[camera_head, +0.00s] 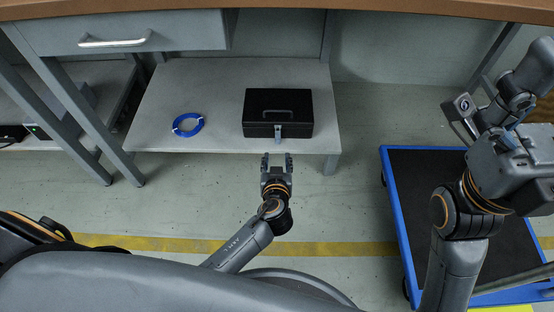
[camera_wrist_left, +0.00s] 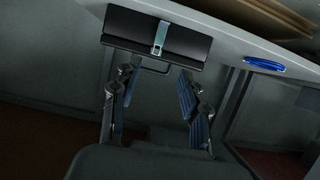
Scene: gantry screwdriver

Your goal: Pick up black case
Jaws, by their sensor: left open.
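The black case (camera_head: 278,105) rests closed on the grey low shelf (camera_head: 180,85) under the workbench. It has a handle on its lid and a metal latch on its front. In the left wrist view the case (camera_wrist_left: 185,45) is beyond the fingertips, with the latch facing me. My left gripper (camera_head: 277,160) is just in front of the shelf's front edge, below the case in the head view. Its two fingers (camera_wrist_left: 157,76) are apart and nothing is between them. My right arm is at the right over the cart; its fingers cannot be made out.
A blue cable coil (camera_head: 188,125) lies on the shelf left of the case. A blue-rimmed cart (camera_head: 400,235) with a dark deck stands at the right. The workbench top (camera_head: 290,5) and a drawer (camera_head: 120,35) overhang the shelf. Floor between shelf and cart is clear.

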